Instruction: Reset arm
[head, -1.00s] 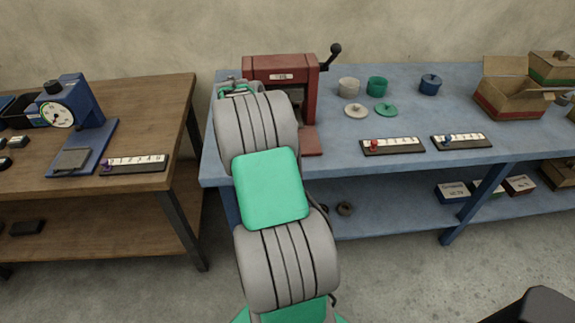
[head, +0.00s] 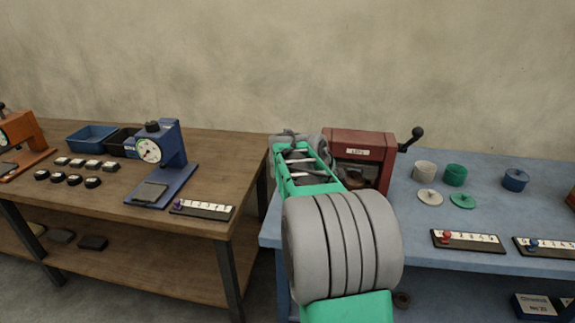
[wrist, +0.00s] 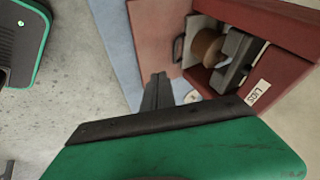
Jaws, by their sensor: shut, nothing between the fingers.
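My gripper (wrist: 158,92) shows in the wrist view as dark fingers closed together with nothing between them. Its tips lie in front of the red machine (wrist: 278,28), over the edge of the blue table (wrist: 118,45); I cannot tell their height. In the head view my grey and green arm reaches up from the bottom and bends beside the red machine (head: 358,146). My fingers cannot be made out there. The arm covers part of the machine's left side. A tan round part (wrist: 208,46) shows inside the machine's opening in the wrist view.
The blue table also holds pots, including a green one (head: 455,175), loose lids (head: 462,201) and a numbered strip with a red peg (head: 467,240). The brown table (head: 120,220) at left carries a blue dial device (head: 168,160). A gap separates the tables.

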